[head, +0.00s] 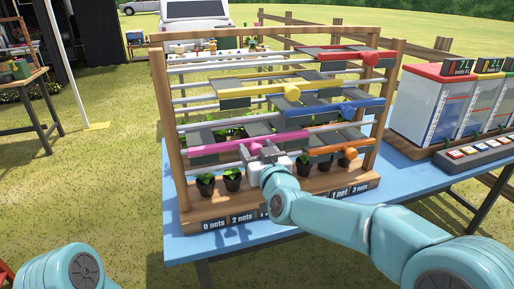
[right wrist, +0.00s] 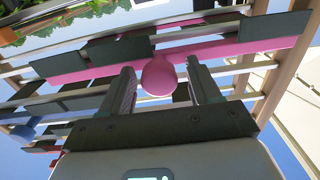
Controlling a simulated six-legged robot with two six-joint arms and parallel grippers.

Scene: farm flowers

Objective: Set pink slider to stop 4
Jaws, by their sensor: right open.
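The pink slider (head: 218,147) is a long bar across the lower left part of the wooden rack, with a round pink knob that shows in the right wrist view (right wrist: 157,77). My right gripper (head: 262,155) is in front of the knob end of the bar. In the right wrist view its two dark fingers (right wrist: 162,95) are open, one on each side of the knob, with small gaps. Whether the fingertips reach past the knob is hard to tell. My left gripper is out of view; only part of my left arm shows.
Yellow (head: 240,92), red (head: 345,55), blue (head: 335,110) and orange (head: 340,149) sliders sit on nearby rails. Potted plants (head: 205,185) stand below, behind labels such as "0 nets" (head: 214,224). Coloured-top boxes with "24" displays (head: 458,67) stand at the right.

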